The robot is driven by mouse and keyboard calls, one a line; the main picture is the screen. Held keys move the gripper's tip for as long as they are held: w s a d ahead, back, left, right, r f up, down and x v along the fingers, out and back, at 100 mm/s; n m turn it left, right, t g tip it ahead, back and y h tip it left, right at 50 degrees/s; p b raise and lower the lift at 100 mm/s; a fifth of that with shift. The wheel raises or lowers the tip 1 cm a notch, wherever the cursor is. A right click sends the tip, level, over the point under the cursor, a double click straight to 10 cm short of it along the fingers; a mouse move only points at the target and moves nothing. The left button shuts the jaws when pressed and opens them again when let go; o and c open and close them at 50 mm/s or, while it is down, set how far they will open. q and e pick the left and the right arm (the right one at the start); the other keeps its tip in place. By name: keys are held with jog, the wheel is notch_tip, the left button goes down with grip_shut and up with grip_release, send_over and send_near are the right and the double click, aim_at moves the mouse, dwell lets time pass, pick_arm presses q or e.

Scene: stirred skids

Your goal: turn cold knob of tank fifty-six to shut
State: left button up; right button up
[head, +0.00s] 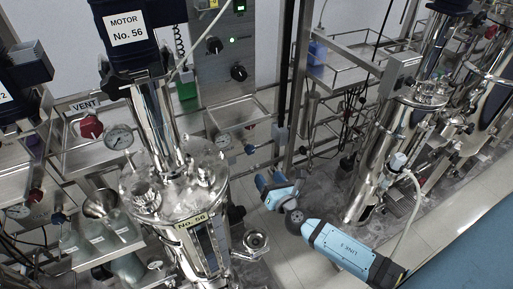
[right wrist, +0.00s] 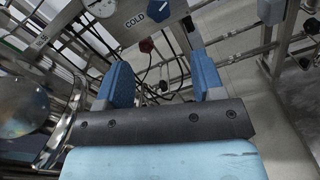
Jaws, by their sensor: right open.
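Tank fifty-six (head: 165,205) is a shiny steel vessel with a "No. 56" plate (head: 191,220), left of centre in the head view. My left gripper is out of view.
A round steel fitting (head: 256,240) juts from the tank's right side, near my right arm. A steel post (head: 298,85) and shelf frame stand behind. Another steel tank (head: 385,150) stands at the right. Tiled floor (head: 330,180) lies between.

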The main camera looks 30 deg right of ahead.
aim_at(251, 152)
jog(key=shift+n, duration=0.4)
jog(key=w, duration=0.9)
jog(key=w+d, duration=0.1)
jog(key=w, duration=0.4)
jog(key=shift+r, duration=0.2)
jog(key=shift+s, duration=0.1)
jog(key=c, duration=0.9)
